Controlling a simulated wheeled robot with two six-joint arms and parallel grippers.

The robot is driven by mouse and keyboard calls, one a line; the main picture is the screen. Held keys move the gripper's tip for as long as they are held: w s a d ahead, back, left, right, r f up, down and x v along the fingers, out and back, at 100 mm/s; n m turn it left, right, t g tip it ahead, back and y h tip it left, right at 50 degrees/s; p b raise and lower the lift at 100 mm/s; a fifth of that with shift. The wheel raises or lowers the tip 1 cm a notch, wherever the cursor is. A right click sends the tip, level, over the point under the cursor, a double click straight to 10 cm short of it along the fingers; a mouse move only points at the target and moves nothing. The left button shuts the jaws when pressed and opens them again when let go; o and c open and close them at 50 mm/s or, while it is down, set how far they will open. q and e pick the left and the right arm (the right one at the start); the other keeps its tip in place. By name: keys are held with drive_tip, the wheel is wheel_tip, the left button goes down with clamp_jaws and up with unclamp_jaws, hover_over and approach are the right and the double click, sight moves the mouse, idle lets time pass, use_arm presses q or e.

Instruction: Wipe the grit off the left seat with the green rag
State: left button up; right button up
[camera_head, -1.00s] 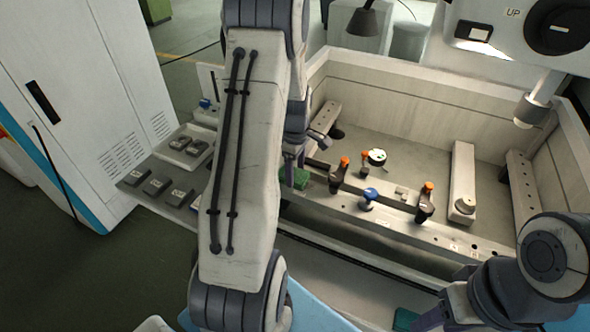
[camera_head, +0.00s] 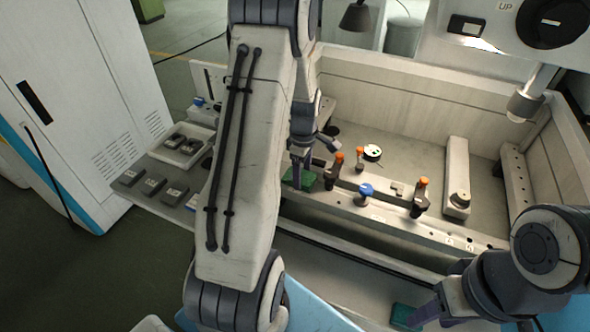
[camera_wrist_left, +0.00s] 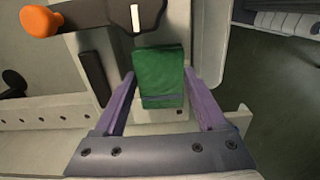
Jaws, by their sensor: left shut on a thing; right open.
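The green rag (camera_head: 299,179) is in my left gripper (camera_head: 301,160), at the left end of the pale front rail (camera_head: 325,204). In the left wrist view the folded rag (camera_wrist_left: 160,76) sits between the purple fingers of my left gripper (camera_wrist_left: 160,88). It is over the pale rail surface and covers part of it. Whether the rag touches the rail, I cannot tell. The left seat is not clearly made out, and no grit can be told. My right gripper (camera_head: 432,314) is low at the bottom edge, partly out of frame, open.
Dark clamps with orange knobs (camera_head: 421,197) and a blue knob (camera_head: 365,190) stand along the rail, one close right of the rag. A teal pad (camera_head: 402,315) lies by my right gripper. A side shelf (camera_head: 150,197) holds grey blocks and a tray (camera_head: 187,146).

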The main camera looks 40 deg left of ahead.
sight(291, 173)
use_arm(q)
drive_tip(key=shift+w+d+f, duration=0.1)
drive_tip(key=shift+w+d, duration=0.1)
drive_tip(key=shift+d, duration=0.6)
drive_tip(key=shift+w+d, duration=0.2)
drive_tip(key=shift+d, duration=0.75)
drive_tip(key=shift+c, duration=0.5)
drive_tip(key=shift+d, duration=0.1)
drive_tip(key=c, duration=0.3)
drive_tip(key=shift+a+p, duration=0.3)
drive_tip(key=shift+a, duration=0.15)
drive_tip(key=shift+s+a, duration=0.3)
drive_tip(key=shift+a, duration=0.7)
drive_tip(key=shift+s+a, duration=0.25)
drive_tip(key=shift+a, duration=0.75)
drive_tip(key=shift+s+a+f, duration=0.1)
drive_tip(key=shift+s+a, duration=0.1)
drive_tip(key=shift+a, duration=0.35)
drive_tip(key=shift+s+a+f, duration=0.1)
drive_tip(key=shift+s+a, duration=0.05)
drive_tip(key=shift+a, duration=0.35)
